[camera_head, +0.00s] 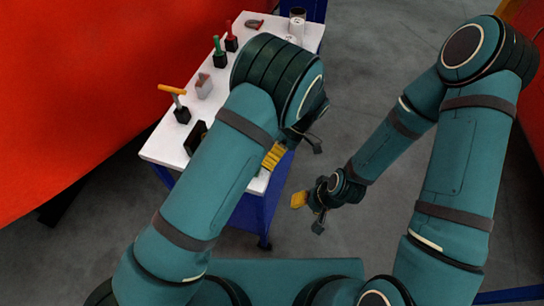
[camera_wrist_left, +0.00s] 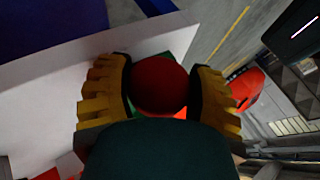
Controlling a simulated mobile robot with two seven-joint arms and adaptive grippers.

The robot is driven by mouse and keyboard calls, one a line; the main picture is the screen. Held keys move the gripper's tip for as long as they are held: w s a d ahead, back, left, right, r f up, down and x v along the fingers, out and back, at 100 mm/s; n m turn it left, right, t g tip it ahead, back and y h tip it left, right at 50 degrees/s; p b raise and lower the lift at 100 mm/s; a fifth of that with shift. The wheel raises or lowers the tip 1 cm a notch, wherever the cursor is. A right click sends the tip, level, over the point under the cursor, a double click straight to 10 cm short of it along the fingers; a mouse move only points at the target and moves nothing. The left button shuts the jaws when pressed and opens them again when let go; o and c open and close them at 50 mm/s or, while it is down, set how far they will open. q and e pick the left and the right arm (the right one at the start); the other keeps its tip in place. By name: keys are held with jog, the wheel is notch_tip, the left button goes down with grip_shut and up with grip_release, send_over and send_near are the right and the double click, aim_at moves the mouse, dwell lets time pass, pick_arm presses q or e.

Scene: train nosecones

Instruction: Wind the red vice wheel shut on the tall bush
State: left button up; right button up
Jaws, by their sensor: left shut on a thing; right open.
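In the left wrist view, a red round part (camera_wrist_left: 160,85), which I take for the vice wheel, sits between the yellow finger pads of my left gripper (camera_wrist_left: 158,92). The gripper is shut on it. A bit of green (camera_wrist_left: 146,110) shows behind the wheel, perhaps the vice body. In the head view my left arm hides the wheel and vice; one yellow pad of my left gripper (camera_head: 273,157) shows at the table's right edge. My right gripper (camera_head: 310,204) is open and empty, off the table above the floor. I cannot make out the tall bush in the vice.
The white table (camera_head: 155,148) holds an orange-handled tool (camera_head: 173,90), green (camera_head: 218,48) and red (camera_head: 230,30) handled tools in black blocks, a grey block (camera_head: 203,86) and metal cylinders (camera_head: 297,22) at the far end. Grey floor is free to the right.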

pick_arm(q)
jog(key=shift+w, duration=0.1)
dwell(0.3)
jog(key=o, duration=1.2)
jog(key=v, duration=1.2)
jog(key=shift+d, duration=0.15)
